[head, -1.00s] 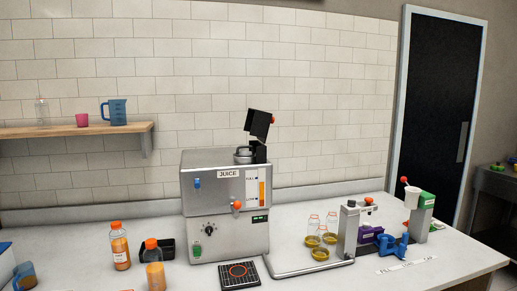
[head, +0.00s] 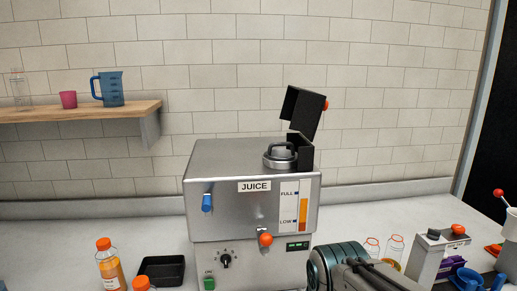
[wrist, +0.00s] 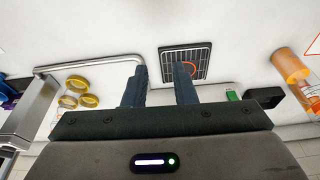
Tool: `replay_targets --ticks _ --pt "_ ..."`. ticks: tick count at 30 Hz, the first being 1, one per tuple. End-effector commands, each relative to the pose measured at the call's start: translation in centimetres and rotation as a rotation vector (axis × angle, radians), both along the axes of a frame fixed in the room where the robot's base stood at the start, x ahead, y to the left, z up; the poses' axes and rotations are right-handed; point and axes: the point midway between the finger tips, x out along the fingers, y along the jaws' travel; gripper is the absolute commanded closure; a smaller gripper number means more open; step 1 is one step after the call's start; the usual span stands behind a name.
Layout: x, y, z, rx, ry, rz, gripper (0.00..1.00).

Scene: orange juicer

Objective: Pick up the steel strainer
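What looks like the steel strainer (head: 280,160) is a round metal piece with an arched dark handle. It sits in the top opening of the steel juicer (head: 225,165), beside the raised black lid (head: 303,110). My gripper (wrist: 160,82) shows in the wrist view with its two dark fingers apart and nothing between them. It points toward the counter and the drip grid, and the strainer is not in that view. In the head view my arm shows at the bottom, in front of and below the strainer; its fingertips are hidden there.
A black drip grid (wrist: 186,62) lies on the counter. Bottles with orange caps (head: 110,268) and a black tray (head: 160,270) are at left. A capping station (head: 440,250) and clear bottles (head: 392,250) are at right. A shelf (head: 90,112) holds a blue jug (head: 110,90).

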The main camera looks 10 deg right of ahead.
Motion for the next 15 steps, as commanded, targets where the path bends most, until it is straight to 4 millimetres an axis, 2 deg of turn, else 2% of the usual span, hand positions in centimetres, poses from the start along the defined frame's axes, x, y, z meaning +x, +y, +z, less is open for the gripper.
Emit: replay_targets --ticks 5,9,15 --pt "4.5 0.1 5.9 -0.005 -0.002 -0.078 0.75" --pt "8.9 0.6 11.1 -0.01 -0.006 -0.164 0.75" --pt "15.0 1.3 17.8 -0.018 -0.021 -0.302 0.75"
